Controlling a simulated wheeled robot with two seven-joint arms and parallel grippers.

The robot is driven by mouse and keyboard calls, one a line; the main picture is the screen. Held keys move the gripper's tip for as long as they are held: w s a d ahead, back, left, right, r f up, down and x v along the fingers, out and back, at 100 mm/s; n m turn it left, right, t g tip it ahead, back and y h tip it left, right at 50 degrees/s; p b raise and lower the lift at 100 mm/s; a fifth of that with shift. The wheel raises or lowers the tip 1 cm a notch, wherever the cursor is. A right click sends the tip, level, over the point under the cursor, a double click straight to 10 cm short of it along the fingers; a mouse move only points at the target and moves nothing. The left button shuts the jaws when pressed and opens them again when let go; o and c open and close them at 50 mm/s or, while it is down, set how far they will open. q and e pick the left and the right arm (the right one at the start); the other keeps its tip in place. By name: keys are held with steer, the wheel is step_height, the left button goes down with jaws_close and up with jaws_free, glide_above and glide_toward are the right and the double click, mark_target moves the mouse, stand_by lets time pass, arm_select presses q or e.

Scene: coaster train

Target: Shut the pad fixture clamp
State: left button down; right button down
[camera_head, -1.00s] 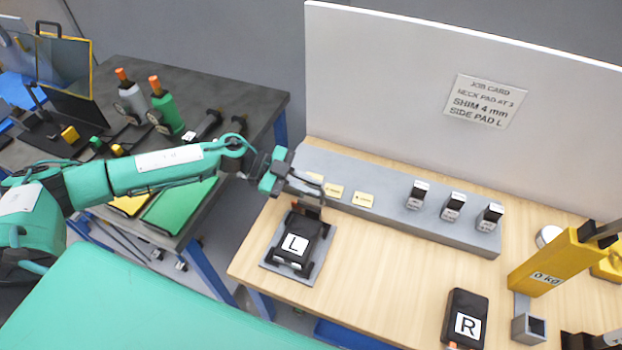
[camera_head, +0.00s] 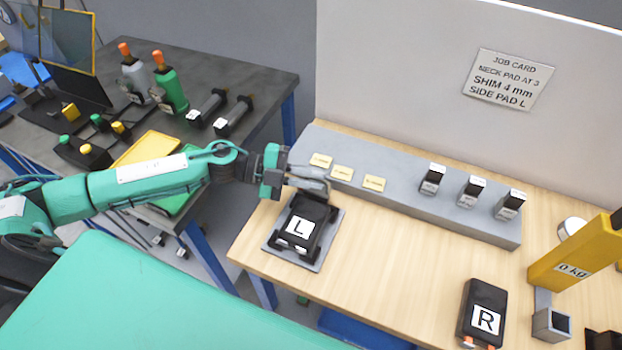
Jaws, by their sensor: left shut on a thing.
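The pad fixture (camera_head: 274,242) is a grey plate near the left end of the wooden bench. A black pad marked L (camera_head: 318,212) lies on it, slightly turned. My left gripper (camera_head: 318,186) is at the back edge of the fixture, just behind the pad. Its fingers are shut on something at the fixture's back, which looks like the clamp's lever. The fingers hide most of the clamp, so its exact angle cannot be told. My right gripper does not show.
A grey rack (camera_head: 400,200) with yellow tags and several small blocks runs behind the fixture. A pad marked R (camera_head: 483,310) lies front right, near a yellow scale (camera_head: 575,262). A job card (camera_head: 508,80) hangs on the white panel. The middle bench is clear.

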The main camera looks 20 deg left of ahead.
arm_select(q)
steer(key=shift+w+a, duration=0.1)
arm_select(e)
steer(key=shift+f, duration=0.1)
arm_select(q)
steer(key=c, duration=1.5)
jaws_free()
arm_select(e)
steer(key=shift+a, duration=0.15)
arm_select(q)
steer(key=shift+a, duration=0.1)
